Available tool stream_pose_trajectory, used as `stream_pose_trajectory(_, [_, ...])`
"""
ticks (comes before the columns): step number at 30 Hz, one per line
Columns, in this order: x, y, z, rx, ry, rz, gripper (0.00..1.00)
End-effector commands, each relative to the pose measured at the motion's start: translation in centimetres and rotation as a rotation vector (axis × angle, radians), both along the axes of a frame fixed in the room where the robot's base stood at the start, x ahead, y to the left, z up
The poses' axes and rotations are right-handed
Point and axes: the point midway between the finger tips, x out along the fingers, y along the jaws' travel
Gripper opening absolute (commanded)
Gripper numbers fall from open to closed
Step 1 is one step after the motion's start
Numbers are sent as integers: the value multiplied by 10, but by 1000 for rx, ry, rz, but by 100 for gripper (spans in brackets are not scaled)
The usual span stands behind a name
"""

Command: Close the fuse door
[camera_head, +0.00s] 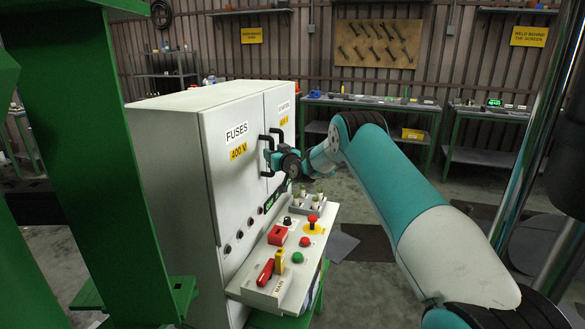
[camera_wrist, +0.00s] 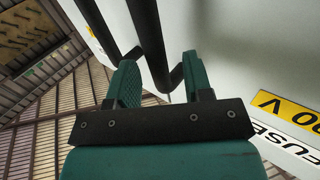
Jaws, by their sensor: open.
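The fuse door (camera_head: 232,190) is the left front door of the white cabinet, with a FUSES label and a yellow 400 V label. It looks flush or nearly flush with the door beside it; a small gap cannot be ruled out. Its black bar handle (camera_head: 264,138) is near its right edge. My gripper (camera_head: 270,158) is at this handle. In the wrist view, the open green fingers (camera_wrist: 160,82) stand on either side of a black handle bar (camera_wrist: 148,35). I cannot tell whether they touch it. The FUSES label (camera_wrist: 285,145) shows at the right.
The right cabinet door (camera_head: 278,110) has its own black handle (camera_head: 284,128) close beside my gripper. A control panel (camera_head: 270,285) with buttons and a red lever juts out below. A green frame (camera_head: 85,130) stands at the left. The floor to the right is fairly clear.

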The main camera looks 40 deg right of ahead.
Motion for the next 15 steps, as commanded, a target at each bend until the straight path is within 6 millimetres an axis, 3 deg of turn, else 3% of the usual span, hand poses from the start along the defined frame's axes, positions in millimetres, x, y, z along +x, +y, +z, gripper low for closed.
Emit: stream_pose_trajectory(15, [-102,7,-5,2,1,0,46])
